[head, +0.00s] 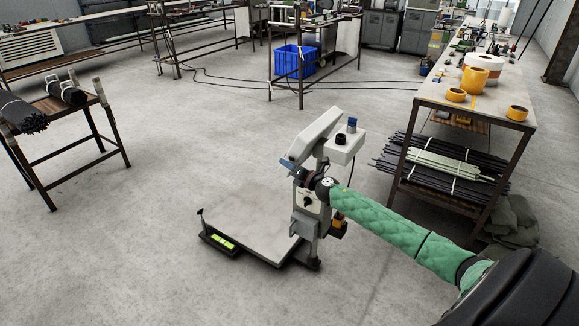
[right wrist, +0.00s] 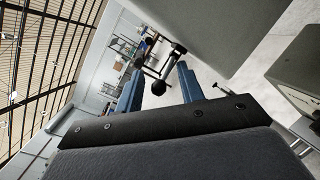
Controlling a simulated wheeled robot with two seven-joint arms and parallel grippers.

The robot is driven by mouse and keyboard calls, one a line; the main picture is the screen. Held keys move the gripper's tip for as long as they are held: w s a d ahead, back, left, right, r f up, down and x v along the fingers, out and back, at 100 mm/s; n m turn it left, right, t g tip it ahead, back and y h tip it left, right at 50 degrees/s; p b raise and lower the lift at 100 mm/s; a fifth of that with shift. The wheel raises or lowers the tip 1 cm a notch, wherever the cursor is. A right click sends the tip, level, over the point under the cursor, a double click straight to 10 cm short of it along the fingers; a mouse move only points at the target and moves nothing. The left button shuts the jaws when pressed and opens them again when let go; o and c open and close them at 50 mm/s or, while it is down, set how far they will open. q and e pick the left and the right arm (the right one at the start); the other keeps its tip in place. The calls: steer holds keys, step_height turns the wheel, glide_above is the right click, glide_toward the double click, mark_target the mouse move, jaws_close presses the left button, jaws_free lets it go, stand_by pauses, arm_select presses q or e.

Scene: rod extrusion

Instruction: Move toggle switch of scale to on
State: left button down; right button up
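The scale stands on the floor in the head view, with a flat grey platform (head: 250,222) and a pale upright head (head: 318,134) at its right side. My right gripper (head: 288,164) is at the scale's column, just below the head, with its arm coming from the lower right. In the right wrist view its two blue fingers (right wrist: 158,88) are apart. A dark part with a round black knob (right wrist: 158,87) shows between or just beyond them; contact cannot be told. I cannot make out the toggle switch or its position for certain. My left gripper is not in view.
A workbench (head: 430,95) with orange tape rolls stands at the right, with dark rods (head: 410,160) on its lower shelf. A small rack (head: 85,104) with black rod bundles stands at the left. A blue crate (head: 293,60) is at the back. The floor left of the scale is clear.

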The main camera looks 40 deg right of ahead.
steer(key=shift+s, duration=0.1)
